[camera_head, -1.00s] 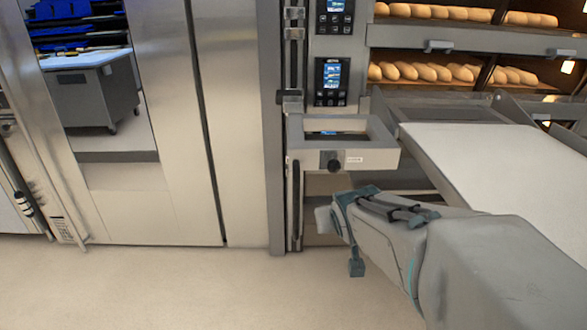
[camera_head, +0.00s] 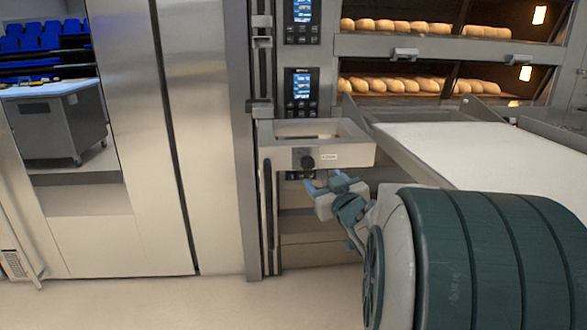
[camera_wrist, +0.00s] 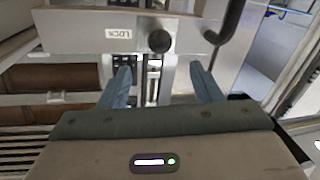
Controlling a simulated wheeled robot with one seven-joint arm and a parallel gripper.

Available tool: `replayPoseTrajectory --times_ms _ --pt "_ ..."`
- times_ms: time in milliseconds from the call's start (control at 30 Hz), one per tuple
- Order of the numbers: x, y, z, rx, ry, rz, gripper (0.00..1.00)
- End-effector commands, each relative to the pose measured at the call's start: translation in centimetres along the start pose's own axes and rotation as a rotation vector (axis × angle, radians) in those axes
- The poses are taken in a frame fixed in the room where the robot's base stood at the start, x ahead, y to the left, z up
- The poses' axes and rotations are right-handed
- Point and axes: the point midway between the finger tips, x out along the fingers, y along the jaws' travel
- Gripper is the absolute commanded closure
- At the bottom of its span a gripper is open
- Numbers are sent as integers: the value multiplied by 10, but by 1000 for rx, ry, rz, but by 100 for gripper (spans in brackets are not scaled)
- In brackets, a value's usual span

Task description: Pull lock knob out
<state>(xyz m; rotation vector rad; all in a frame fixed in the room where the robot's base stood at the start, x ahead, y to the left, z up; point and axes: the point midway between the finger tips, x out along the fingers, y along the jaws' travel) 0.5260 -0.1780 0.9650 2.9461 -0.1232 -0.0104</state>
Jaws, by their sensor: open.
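The lock knob (camera_head: 307,161) is a small round black knob on the front face of a grey bracket box (camera_head: 270,152), left of a white label. In the wrist view the knob (camera_wrist: 159,41) shows above the space between my fingertips, beside the label (camera_wrist: 119,33) reading LOCK. My gripper (camera_head: 325,183) is just below and to the right of the knob in the head view. In the wrist view my gripper (camera_wrist: 158,68) has its two blue fingers apart with nothing between them. The knob is not touched.
A white loader belt (camera_head: 470,150) extends to the right of the box. Oven decks with loaves (camera_head: 400,84) stand behind. A control panel (camera_head: 301,92) is above the box. A vertical slotted rail (camera_head: 268,215) runs below its left side. Open floor (camera_head: 150,300) lies at the front left.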

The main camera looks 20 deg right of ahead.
Motion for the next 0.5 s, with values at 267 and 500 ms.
replayPoseTrajectory --times_ms 267,500 --pt "58 -1 2 0 -1 -2 41" --pt "92 0 1 0 -1 0 41"
